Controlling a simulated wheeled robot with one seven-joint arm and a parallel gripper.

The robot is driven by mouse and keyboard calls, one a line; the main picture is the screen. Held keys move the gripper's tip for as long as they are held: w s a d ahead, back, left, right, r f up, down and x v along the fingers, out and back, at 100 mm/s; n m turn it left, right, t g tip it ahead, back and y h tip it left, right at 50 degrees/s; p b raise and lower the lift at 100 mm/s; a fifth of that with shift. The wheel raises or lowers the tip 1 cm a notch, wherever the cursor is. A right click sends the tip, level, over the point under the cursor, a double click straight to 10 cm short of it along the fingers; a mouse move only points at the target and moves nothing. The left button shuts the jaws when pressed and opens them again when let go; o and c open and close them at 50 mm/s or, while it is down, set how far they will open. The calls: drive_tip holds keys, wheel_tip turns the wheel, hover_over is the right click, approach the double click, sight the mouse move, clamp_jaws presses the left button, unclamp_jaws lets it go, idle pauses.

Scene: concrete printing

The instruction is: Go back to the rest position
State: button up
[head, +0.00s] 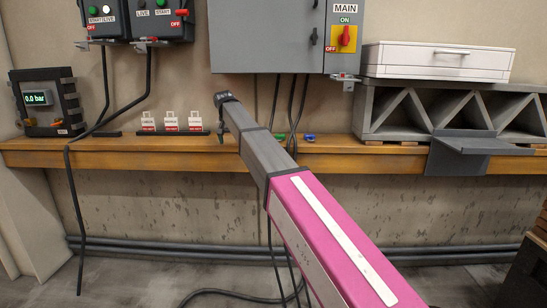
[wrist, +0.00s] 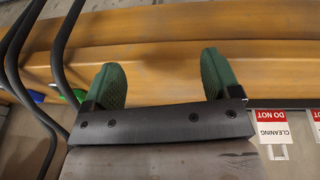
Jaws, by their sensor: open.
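My gripper (wrist: 162,78) is open in the wrist view, its two green fingers wide apart with only the wooden bench (wrist: 270,55) showing between and beyond them. Nothing is held. In the head view my arm reaches forward over the bench (head: 215,157), and its dark end stands above the bench near the white-and-red tags (head: 170,122). The gripper's fingers are too small to make out clearly there.
Above are a grey MAIN cabinet (head: 265,35) and a control box (head: 160,18) with hanging cables. A pressure display box (head: 46,102) stands left. Right are a concrete truss piece (head: 440,110), a white case (head: 437,61) and a grey bracket (head: 470,150). Cables cross the wrist view's left.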

drive_tip(key=s+d+f+g, duration=0.1)
drive_tip(key=s+d+f, duration=0.4)
drive_tip(key=d+f, duration=0.6)
drive_tip(key=s+d+f, duration=0.6)
drive_tip(key=d+f, duration=0.4)
drive_tip(key=f, duration=0.3)
drive_tip(key=s+d+f, duration=0.8)
drive_tip(key=s, duration=0.3)
drive_tip(key=s+d+f+g+y, duration=0.1)
drive_tip(key=s+d+f, duration=0.7)
drive_tip(key=s, duration=0.3)
drive_tip(key=shift+s+d+f+g, duration=0.2)
drive_tip(key=shift+f+g, duration=0.1)
drive_tip(key=shift+f, duration=0.35)
